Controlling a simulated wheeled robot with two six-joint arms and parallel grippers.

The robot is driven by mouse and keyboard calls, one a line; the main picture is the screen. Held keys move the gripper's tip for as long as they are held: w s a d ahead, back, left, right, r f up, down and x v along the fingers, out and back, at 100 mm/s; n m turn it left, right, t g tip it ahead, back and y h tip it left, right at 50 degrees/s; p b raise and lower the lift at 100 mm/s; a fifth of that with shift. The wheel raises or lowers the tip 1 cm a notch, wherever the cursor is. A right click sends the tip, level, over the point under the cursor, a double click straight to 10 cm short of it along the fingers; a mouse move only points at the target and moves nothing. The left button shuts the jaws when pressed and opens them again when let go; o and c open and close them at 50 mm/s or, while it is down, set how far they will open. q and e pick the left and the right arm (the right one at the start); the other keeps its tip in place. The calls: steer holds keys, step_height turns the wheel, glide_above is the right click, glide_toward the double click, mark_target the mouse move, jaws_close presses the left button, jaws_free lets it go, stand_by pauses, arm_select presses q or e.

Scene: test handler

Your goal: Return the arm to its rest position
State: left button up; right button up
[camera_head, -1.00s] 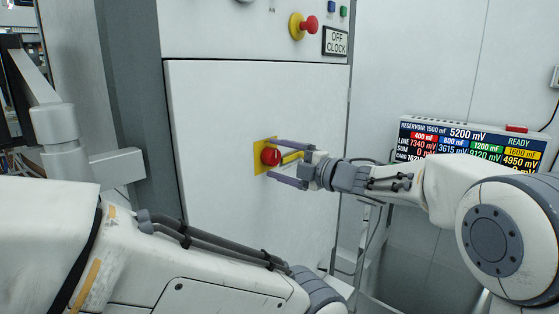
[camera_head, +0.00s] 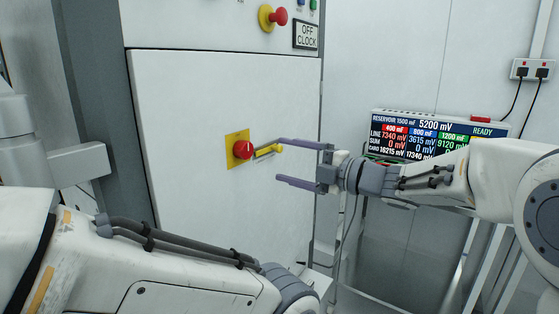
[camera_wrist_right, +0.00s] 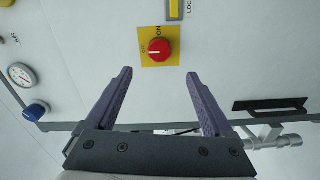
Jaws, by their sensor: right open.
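My right gripper (camera_head: 279,161) is open and empty in front of the white cabinet door, its two purple-grey fingers pointing left. The red knob (camera_head: 243,149) on its yellow plate is left of the fingertips, clear of them.
A reservoir display (camera_head: 425,133) stands behind my right arm. A wall socket (camera_head: 533,69) has cables. A gauge (camera_wrist_right: 22,75) shows in the wrist view.

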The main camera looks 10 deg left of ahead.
steer(key=s+d+f+m+t+h, duration=0.2)
steer(key=s+d+f+m+h, duration=0.15)
steer(key=f+m+h, duration=0.35)
steer(key=s+d+f+m+t+h, duration=0.1)
steer(key=s+d+f+m+h, duration=0.2)
steer(key=d+f+m+h, duration=0.5)
steer(key=s+d+f+m+g, duration=0.2)
steer(key=s+f+m+g, duration=0.1)
steer(key=s, duration=0.5)
steer(key=s+d+f+m+g+h, duration=0.1)
steer(key=s+d+f+m+g, duration=0.2)
steer(key=s, duration=0.6)
steer(key=s+f+m+g, duration=0.2)
steer(key=s+f+g, duration=0.15)
steer(key=s, duration=0.45)
step_height(320, 180, up, 14)
steer(key=s+p, duration=0.1)
steer(key=p, duration=1.3)
steer(key=shift+d+p, duration=0.3)
steer(key=shift+d, duration=0.1)
